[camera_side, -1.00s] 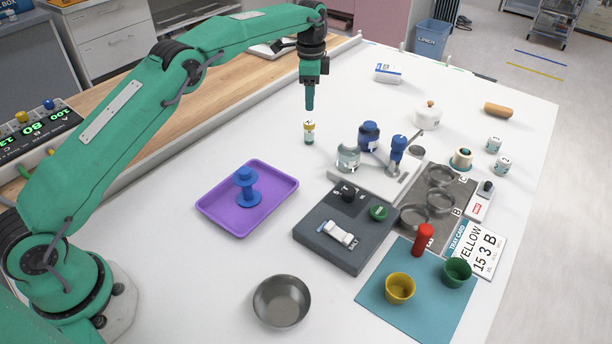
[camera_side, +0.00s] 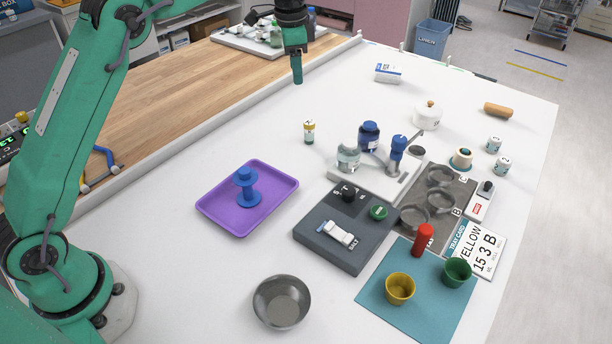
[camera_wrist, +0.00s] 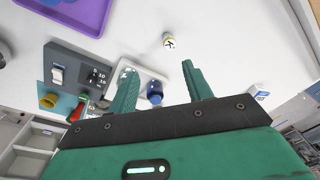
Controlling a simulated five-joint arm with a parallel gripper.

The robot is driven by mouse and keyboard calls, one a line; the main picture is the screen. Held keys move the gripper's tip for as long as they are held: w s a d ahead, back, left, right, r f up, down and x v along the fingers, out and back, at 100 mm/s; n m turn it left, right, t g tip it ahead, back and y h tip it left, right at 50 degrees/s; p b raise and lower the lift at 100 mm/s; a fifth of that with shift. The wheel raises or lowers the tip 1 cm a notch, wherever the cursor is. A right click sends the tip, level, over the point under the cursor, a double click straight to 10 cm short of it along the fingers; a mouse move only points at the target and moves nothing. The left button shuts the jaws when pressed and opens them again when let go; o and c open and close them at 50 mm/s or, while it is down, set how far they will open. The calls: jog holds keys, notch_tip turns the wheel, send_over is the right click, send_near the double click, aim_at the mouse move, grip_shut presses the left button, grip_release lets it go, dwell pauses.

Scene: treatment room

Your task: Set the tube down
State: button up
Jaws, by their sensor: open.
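A small tube (camera_side: 309,131) with a yellow band and a white top marked with a dark sign stands upright on the white table, clear of other things. It also shows in the wrist view (camera_wrist: 169,41), ahead of the fingertips. My gripper (camera_side: 297,80) is in the air above and behind the tube, apart from it. In the wrist view its two fingers (camera_wrist: 158,70) are spread with nothing between them. In the side view the fingers overlap, so the gap between them is hidden.
A purple tray (camera_side: 221,214) with a blue spool (camera_side: 247,187) lies left of a grey control box (camera_side: 338,250). A white stand (camera_side: 362,181) with blue-topped items is right of the tube. A metal bowl (camera_side: 281,301) is in front. Table around the tube is bare.

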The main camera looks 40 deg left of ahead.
jog(key=s+r+n+t, duration=0.15)
jog(key=s+r, duration=0.35)
jog(key=s, duration=0.5)
jog(key=s+r+n+t, duration=0.1)
jog(key=s+r+n, duration=0.3)
jog(key=s, duration=0.6)
jog(key=s+f+n+t, duration=0.1)
jog(key=s+f, duration=0.2)
jog(key=s, duration=0.6)
jog(key=s+a+f+n+t, duration=0.1)
jog(key=s+f+n, duration=0.1)
jog(key=s, duration=0.6)
jog(key=shift+s+f, duration=0.35)
jog(key=shift+f, duration=0.35)
